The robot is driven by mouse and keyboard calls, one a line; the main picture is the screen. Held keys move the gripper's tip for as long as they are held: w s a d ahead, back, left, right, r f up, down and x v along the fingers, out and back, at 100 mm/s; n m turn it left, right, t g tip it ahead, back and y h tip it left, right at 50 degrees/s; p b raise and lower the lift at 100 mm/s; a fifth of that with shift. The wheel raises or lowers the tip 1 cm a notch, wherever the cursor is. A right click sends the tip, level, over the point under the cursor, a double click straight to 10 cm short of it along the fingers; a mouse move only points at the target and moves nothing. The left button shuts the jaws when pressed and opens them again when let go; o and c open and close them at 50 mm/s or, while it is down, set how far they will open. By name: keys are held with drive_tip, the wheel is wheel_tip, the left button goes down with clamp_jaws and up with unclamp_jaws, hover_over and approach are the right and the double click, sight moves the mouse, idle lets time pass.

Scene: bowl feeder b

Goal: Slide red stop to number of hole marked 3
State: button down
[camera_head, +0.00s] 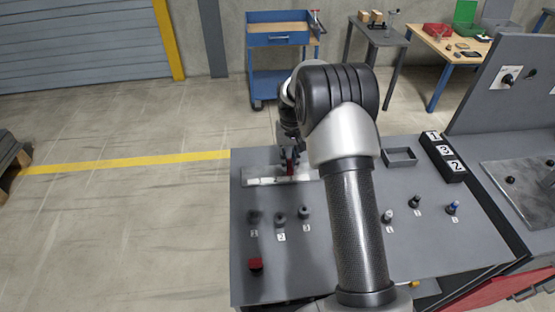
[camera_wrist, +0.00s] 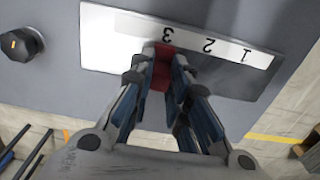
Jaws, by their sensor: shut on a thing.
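The red stop (camera_wrist: 162,72) is between the fingers of my gripper (camera_wrist: 160,62), which is shut on it. In the wrist view its end lies at the white strip (camera_wrist: 222,49), right beside the printed 3 and clear of the 2 and 1. The strip lies on a pale metal plate (camera_wrist: 101,42). The head view shows the red stop (camera_head: 290,169) under my gripper (camera_head: 290,157), over the plate (camera_head: 262,175) on the grey bench. My arm hides part of the plate there. The holes are not visible.
A dark round knob (camera_wrist: 19,43) stands beside the plate. Several numbered pegs stand on the bench (camera_head: 330,250), with a red button (camera_head: 256,265) at front left. A grey tray (camera_head: 400,157) and a black numbered block (camera_head: 443,158) lie to the right.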

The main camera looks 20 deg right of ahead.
sight(289, 160)
drive_tip(key=c, duration=1.5)
unclamp_jaws()
wheel_tip(289, 160, up, 12)
